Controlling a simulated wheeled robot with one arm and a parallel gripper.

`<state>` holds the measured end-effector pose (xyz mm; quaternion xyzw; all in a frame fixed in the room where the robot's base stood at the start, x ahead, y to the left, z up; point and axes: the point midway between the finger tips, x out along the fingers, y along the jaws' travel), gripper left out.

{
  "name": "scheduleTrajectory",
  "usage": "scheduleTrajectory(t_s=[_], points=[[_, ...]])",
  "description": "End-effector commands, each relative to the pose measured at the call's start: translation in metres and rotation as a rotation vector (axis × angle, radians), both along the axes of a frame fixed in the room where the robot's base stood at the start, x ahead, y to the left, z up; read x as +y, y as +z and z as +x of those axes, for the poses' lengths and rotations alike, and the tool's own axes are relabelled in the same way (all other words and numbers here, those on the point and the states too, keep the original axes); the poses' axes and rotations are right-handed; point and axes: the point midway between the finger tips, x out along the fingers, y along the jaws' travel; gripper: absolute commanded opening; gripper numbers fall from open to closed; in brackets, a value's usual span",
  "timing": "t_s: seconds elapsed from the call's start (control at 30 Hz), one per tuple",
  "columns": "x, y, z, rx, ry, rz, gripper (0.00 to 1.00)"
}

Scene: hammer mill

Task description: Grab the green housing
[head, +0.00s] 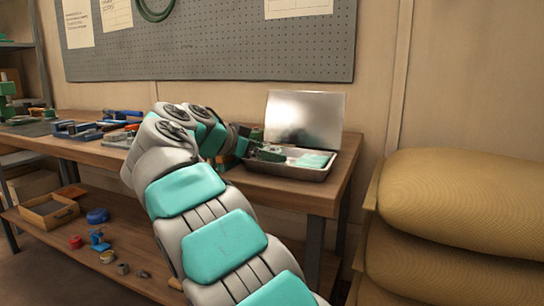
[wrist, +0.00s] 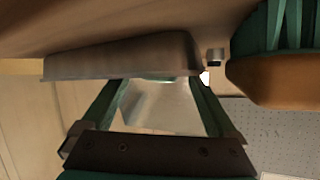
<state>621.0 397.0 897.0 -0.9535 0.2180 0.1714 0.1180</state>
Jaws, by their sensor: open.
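A green ribbed body with an orange-brown rounded part (wrist: 280,30), which may be the green housing, shows large and cut off at the upper right of the wrist view. In the head view, my arm hides most of that area; only small green and orange bits (head: 228,160) show beside it. My gripper (wrist: 157,80) is open, with nothing between its fingers, and points toward a metal tray (wrist: 115,62). The ribbed body lies to the right of the fingers in the wrist view, apart from them. In the head view, my gripper is by the tray's left side, partly hidden.
The shallow tray (head: 292,173) sits at the bench's right end, its shiny lid (head: 305,120) raised behind it and pale green pieces (head: 312,160) inside. Blue tools (head: 78,130) lie at the bench's left. Tan sacks (head: 465,195) stand right. A pegboard (head: 210,45) hangs behind.

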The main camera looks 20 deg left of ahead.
Motion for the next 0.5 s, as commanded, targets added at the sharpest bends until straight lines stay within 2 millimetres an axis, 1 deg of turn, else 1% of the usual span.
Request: scheduleTrajectory(t_s=[0.1,0.3,0.37,0.5], points=[[-0.0047,-0.0047,0.0090,0.003,-0.002,-0.002,0.94],[-0.0049,-0.0048,0.0101,0.000,-0.001,0.000,0.94],[-0.0049,-0.0048,0.0101,0.000,-0.001,0.000,0.88],[-0.0049,-0.0048,0.0101,0.000,-0.001,0.000,0.72]])
